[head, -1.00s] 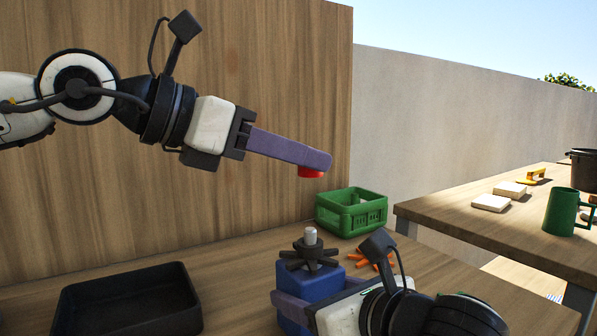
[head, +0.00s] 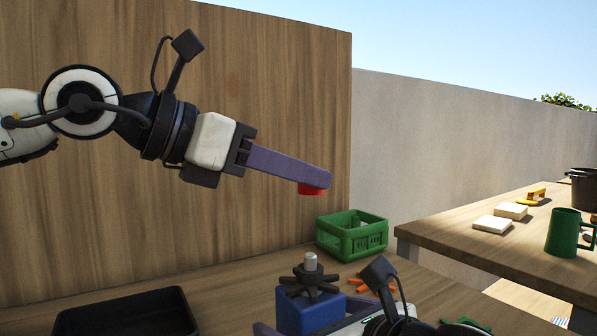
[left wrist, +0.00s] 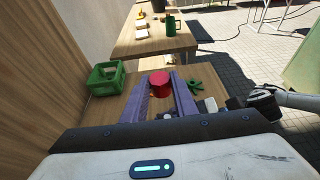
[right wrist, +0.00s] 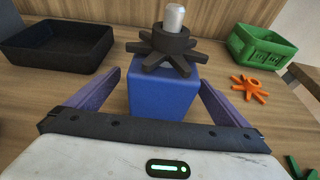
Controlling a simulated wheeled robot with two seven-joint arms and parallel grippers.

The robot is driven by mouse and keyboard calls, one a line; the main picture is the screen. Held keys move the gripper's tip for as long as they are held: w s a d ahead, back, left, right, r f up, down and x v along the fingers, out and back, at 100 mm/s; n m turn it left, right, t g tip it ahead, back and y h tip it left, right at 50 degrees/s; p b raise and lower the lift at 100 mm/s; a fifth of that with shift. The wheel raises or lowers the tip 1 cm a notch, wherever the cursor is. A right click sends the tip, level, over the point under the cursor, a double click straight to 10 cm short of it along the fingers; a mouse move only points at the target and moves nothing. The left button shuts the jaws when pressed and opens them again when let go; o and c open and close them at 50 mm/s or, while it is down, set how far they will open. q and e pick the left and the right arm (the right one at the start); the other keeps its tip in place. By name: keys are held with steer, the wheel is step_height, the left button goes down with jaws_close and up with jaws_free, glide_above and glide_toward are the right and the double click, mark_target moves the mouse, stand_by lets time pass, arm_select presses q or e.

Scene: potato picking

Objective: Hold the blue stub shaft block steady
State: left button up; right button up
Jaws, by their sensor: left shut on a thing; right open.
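The blue stub shaft block (head: 308,312) stands on the table, with a dark spoked wheel (head: 312,281) on the pale shaft (head: 311,261) at its top. My right gripper (right wrist: 163,92) is open, its purple fingers on either side of the block. In the right wrist view the block (right wrist: 163,92) shows between the fingers, with gaps at both sides. My left gripper (head: 318,182) is shut on a red round piece (head: 313,189), held in the air above and behind the block. The red piece also shows in the left wrist view (left wrist: 159,83).
A black tray (head: 130,315) lies at the left, and a green crate (head: 352,236) stands behind the block. An orange spoked wheel (right wrist: 250,86) and a green one (left wrist: 195,85) lie on the table. A wooden wall (head: 180,130) rises along the back.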

steer(key=shift+v, duration=3.9)
steer(key=shift+s, duration=0.1)
